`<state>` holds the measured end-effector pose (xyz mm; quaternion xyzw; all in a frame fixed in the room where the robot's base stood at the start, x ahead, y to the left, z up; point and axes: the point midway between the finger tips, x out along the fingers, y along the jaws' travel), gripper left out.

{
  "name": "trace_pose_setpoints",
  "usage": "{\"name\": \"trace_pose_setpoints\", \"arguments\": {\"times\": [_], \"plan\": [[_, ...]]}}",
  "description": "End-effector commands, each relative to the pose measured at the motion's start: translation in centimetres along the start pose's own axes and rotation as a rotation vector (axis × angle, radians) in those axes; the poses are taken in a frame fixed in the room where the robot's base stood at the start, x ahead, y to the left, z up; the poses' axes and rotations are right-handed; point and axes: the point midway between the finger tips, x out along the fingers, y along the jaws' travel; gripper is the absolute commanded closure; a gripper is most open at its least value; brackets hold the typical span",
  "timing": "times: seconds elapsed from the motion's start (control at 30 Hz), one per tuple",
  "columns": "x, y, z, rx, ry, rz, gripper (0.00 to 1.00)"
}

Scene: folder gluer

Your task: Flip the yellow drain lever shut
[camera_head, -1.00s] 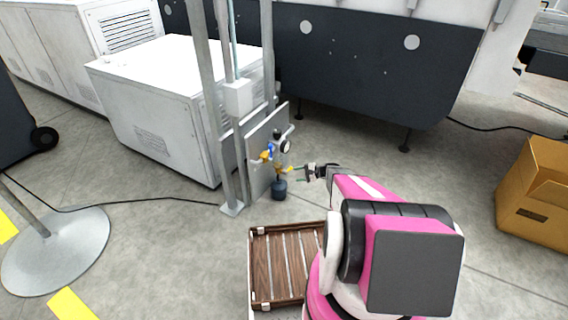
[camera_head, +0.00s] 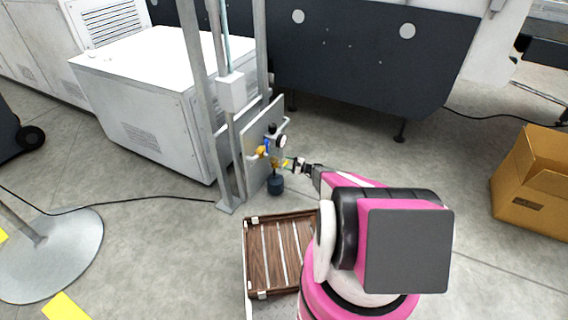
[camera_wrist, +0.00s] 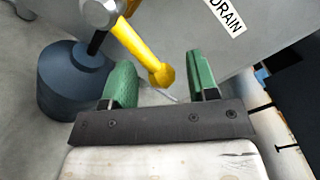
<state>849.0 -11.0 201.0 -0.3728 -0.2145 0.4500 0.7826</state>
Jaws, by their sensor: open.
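The yellow drain lever (camera_wrist: 141,52) shows in the wrist view as a bar with a rounded end, slanting down to the right from a metal valve body (camera_wrist: 100,10). Its end lies between and just beyond the green fingertips of my gripper (camera_wrist: 160,80), which is open, with no contact that I can make out. A DRAIN label (camera_wrist: 226,15) is on the grey panel beside it. A dark blue cup (camera_wrist: 72,80) sits below the valve. In the head view my gripper (camera_head: 292,164) is at the right of the small yellow lever (camera_head: 280,164), in front of the panel.
The panel (camera_head: 250,140) hangs on metal posts (camera_head: 201,100). A wood-slatted tray (camera_head: 247,262) is near my base. A white cabinet (camera_head: 150,110) stands left, a cardboard box (camera_head: 530,190) right. Floor between the tray and the box is partly clear.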

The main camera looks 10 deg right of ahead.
Motion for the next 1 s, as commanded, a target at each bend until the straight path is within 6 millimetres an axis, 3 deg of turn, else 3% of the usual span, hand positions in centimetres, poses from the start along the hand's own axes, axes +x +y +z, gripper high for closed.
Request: {"name": "trace_pose_setpoints", "arguments": {"times": [0.2,0.53,0.57,0.7,0.73,1.0], "plan": [[2.0,0.0,0.0,0.0,0.0,0.0,0.46],[2.3,-0.1,0.0,0.0,0.0,0.0,0.46],[2.3,-0.1,0.0,0.0,0.0,0.0,0.5],[2.3,-0.1,0.0,0.0,0.0,0.0,0.95],[2.3,-0.1,0.0,0.0,0.0,0.0,1.0],[2.3,-0.8,0.5,-0.09,0.005,0.005,1.0]]}}
